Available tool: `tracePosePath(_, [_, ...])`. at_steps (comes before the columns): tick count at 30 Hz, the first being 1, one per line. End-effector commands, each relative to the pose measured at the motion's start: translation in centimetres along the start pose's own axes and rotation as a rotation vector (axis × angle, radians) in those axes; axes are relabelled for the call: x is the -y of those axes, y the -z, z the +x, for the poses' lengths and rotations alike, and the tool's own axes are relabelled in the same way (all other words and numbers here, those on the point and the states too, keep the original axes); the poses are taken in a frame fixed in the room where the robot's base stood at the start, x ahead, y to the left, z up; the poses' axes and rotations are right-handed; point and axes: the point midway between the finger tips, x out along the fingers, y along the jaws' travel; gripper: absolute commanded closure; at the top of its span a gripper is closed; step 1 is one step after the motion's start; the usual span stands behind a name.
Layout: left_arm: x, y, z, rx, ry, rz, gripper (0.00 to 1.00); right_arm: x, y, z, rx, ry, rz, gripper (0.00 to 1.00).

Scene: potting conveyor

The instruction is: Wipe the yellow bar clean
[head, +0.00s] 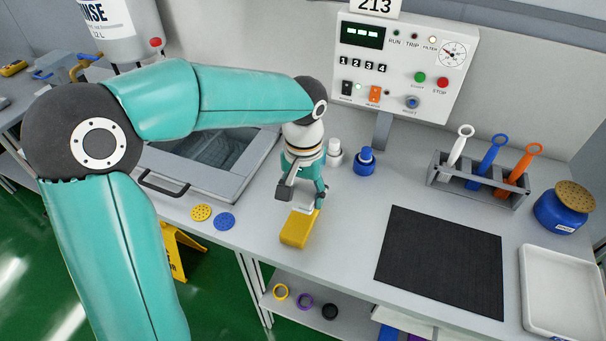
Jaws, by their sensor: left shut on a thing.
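A yellow bar-like block (297,229) lies on the grey bench near its front edge, directly below and in front of my left gripper (303,201). A small pale piece (308,209) shows at the block's far end, between the fingers. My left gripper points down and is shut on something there. I cannot tell whether it grips the pale piece or the block's end. No dirt can be made out on the block at this size. My right gripper is not in view.
A black mat (440,262) lies to the right, a white tray (563,290) beyond it. Behind stand a blue-capped bottle (365,162), a white bottle (334,152) and a tool rack (478,190). A sink (212,160) and two discs (224,221) are left.

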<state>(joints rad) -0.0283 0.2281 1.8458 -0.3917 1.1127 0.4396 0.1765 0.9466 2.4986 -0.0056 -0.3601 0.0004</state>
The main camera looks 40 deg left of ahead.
Motion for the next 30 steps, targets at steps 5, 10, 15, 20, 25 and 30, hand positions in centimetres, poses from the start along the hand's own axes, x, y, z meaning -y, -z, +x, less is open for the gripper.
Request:
tracePosePath(5, [-0.1,0.1,-2.1,-0.002,-0.001,0.001,0.73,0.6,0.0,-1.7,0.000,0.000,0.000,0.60])
tracePosePath(10, [0.0,0.1,-3.2,-0.003,-0.001,-0.001,0.73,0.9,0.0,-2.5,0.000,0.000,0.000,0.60])
tracePosePath(15, [0.1,0.0,-3.2,-0.002,-0.001,-0.001,0.73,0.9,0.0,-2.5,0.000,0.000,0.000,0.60])
tracePosePath(20, [0.1,0.0,-3.2,-0.002,-0.001,-0.001,0.73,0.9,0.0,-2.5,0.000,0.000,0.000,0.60])
tracePosePath(25, [0.1,0.0,-3.2,-0.002,0.000,-0.001,0.73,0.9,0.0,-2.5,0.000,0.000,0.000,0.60])
tracePosePath(30, [0.0,0.0,-3.2,-0.002,0.000,-0.001,0.73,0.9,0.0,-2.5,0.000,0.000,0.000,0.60])
